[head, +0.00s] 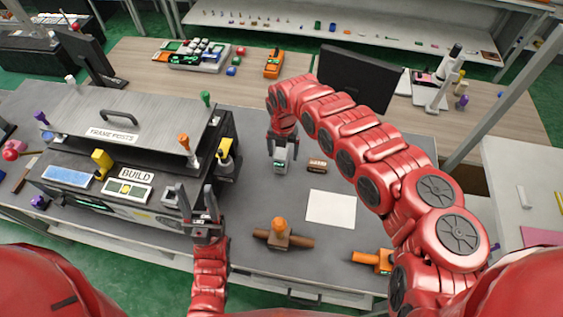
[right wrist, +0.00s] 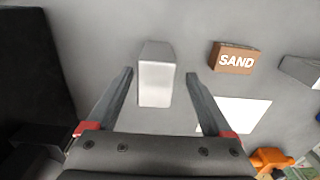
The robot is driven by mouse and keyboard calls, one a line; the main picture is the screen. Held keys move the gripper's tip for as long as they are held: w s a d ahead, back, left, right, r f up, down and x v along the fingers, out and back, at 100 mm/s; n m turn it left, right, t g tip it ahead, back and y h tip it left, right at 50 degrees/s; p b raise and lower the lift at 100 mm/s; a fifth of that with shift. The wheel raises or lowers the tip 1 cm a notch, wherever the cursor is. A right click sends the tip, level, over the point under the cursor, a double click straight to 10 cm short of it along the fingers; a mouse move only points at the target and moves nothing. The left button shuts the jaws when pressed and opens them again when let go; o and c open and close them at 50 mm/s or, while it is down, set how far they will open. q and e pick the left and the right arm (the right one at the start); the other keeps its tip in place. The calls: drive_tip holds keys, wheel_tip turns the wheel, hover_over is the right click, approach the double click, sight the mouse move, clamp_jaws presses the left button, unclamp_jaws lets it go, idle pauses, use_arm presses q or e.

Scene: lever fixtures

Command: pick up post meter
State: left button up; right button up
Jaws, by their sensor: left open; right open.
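A small light-grey block-shaped device (head: 280,167), which looks like the post meter, stands on the grey bench top. In the right wrist view the pale block (right wrist: 156,82) lies between the two fingers, with a gap on each side. My right gripper (head: 282,145) is open and reaches down over it; the fingers do not appear to touch it. My left gripper (head: 196,198) is open and empty, fingers pointing up, in front of the machine labelled BUILD.
A brown SAND block (head: 317,166) sits just right of the device, with a white sheet (head: 331,208) nearby. The FRAME POSTS machine (head: 120,130) stands left. An orange-knobbed brown piece (head: 281,236) lies in front. A dark monitor (head: 355,78) stands behind.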

drive_tip(key=f, duration=0.1)
drive_tip(key=f+b, duration=0.1)
drive_tip(key=f, duration=0.1)
drive_tip(key=f+b, duration=0.1)
drive_tip(key=shift+s+a+f, duration=0.1)
drive_tip(key=shift+a+f, duration=0.05)
drive_tip(key=shift+a, duration=0.15)
drive_tip(key=shift+f+b, duration=0.4)
drive_tip(key=shift+r, duration=0.1)
drive_tip(key=shift+c, duration=0.2)
drive_tip(key=shift+c, duration=1.1)
clamp_jaws()
